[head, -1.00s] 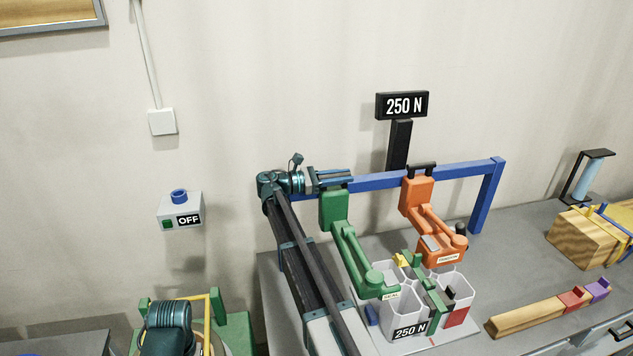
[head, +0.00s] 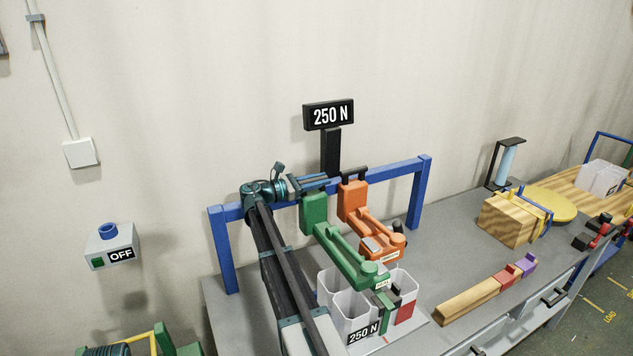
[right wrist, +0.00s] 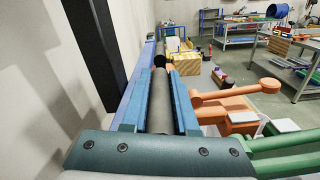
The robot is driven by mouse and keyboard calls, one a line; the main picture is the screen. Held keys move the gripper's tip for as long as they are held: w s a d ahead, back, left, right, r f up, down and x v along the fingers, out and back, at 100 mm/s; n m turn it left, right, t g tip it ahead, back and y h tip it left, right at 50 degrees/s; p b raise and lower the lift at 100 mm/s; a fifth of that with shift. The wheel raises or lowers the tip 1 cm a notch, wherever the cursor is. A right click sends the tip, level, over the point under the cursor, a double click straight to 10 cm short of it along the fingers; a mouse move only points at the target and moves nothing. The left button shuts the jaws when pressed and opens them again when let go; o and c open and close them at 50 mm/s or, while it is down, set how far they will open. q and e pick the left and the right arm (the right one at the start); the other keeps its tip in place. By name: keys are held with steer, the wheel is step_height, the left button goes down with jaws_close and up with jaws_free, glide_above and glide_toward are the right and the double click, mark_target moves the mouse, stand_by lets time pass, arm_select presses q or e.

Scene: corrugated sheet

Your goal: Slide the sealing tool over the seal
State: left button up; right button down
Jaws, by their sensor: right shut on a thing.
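The green sealing tool (head: 338,248), its end marked with a small label, hangs from the blue rail (head: 385,174) and reaches out over the white hexagonal cartons (head: 334,283). My right gripper (head: 318,183) is at the tool's upper end by the rail and is shut on it. In the right wrist view a grey bar (right wrist: 160,105) lies between the fingers. The tool's head is over the green strap (head: 385,312) around the cartons. The seal cannot be made out; the head hides that part of the strap. My left gripper is not in view.
An orange tool (head: 375,229) hangs on the rail just right of the green one. A black sign (head: 329,115) reads 250 N. A wooden bar (head: 470,300) with coloured blocks and a wooden block (head: 508,219) lie further right on the grey bench.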

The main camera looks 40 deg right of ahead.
steer(key=shift+d, duration=0.15)
steer(key=c, duration=0.7)
jaws_free()
steer(key=shift+s+d, duration=0.1)
steer(key=shift+d, duration=0.05)
steer(key=v, duration=1.4)
steer(key=s+a+f+m+t+y, duration=0.1)
steer(key=s+a+f+m+y, duration=0.2)
steer(key=a, duration=1.1)
steer(key=s+a+f+m+t+y, duration=0.2)
steer(key=s+a+f+y, duration=0.5)
steer(key=s+a+f, duration=0.4)
steer(key=s+a+f+m+t+y, duration=0.1)
steer(key=s+a+f+m+y, duration=0.3)
steer(key=s+a, duration=0.9)
steer(key=shift+a+f+y, duration=0.55)
steer(key=shift+a+f, duration=0.45)
steer(key=shift+a, duration=0.25)
steer(key=shift+a+f+y, duration=0.55)
steer(key=shift+a+f, duration=0.4)
steer(key=shift+a, duration=0.3)
